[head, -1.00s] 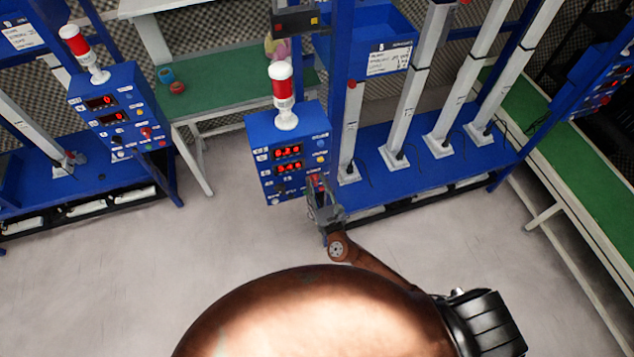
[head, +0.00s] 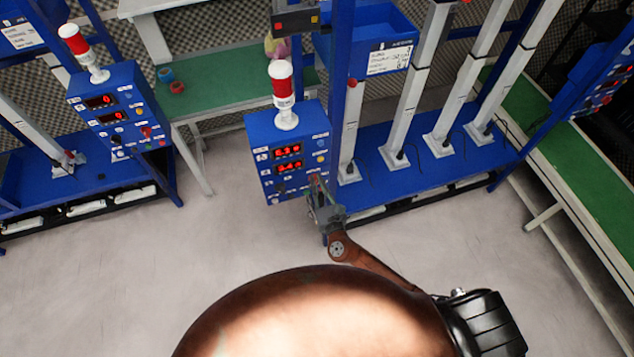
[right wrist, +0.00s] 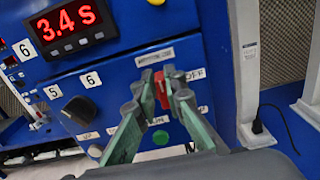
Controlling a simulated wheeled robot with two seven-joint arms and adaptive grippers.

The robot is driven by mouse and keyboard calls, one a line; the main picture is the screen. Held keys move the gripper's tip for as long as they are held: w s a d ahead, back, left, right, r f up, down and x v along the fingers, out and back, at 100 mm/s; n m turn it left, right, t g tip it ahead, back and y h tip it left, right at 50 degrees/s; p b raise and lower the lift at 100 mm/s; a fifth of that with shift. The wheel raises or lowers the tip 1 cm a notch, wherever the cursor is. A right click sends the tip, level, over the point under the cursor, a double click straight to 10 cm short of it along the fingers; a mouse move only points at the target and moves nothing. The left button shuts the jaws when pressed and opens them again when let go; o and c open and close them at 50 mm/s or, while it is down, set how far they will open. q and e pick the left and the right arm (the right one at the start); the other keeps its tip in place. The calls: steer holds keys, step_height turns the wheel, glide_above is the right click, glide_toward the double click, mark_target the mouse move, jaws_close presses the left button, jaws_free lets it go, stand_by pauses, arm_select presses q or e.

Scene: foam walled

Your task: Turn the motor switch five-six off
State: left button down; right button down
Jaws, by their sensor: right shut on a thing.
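The blue control box (head: 288,150) with a red and white lamp on top stands in the middle of the head view. In the right wrist view, a red switch (right wrist: 161,90) sits on its front, below a partly readable motor label (right wrist: 155,57) and beside an "OFF" label (right wrist: 195,74). My right gripper (head: 317,184) is at the box's lower right. In the right wrist view its fingertips (right wrist: 160,88) are shut on the red switch, hiding its sides. The exact switch angle is hard to tell. My left gripper is not in view.
A black knob (right wrist: 80,110) with "5" and "6" labels is left of the switch; a green button (right wrist: 160,138) is below. A red display (right wrist: 67,24) reads 3.4 s. A similar box (head: 118,110) stands at left. Grey floor (head: 220,240) in front is clear.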

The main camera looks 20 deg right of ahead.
steer(key=shift+d+f+m+b, duration=0.1)
steer(key=shift+f+m+b, duration=0.1)
steer(key=shift+m+b, duration=0.3)
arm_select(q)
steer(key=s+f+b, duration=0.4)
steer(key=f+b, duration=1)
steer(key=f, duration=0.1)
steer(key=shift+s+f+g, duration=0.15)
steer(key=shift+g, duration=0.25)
arm_select(e)
steer(key=shift+d+f+m, duration=0.25)
steer(key=shift+m, duration=2.5)
steer(key=shift+d+f+m, duration=0.3)
steer(key=shift+m, duration=2.4)
steer(key=shift+d+f+m, duration=0.25)
steer(key=shift+m, duration=2.5)
steer(key=c, duration=2)
jaws_free()
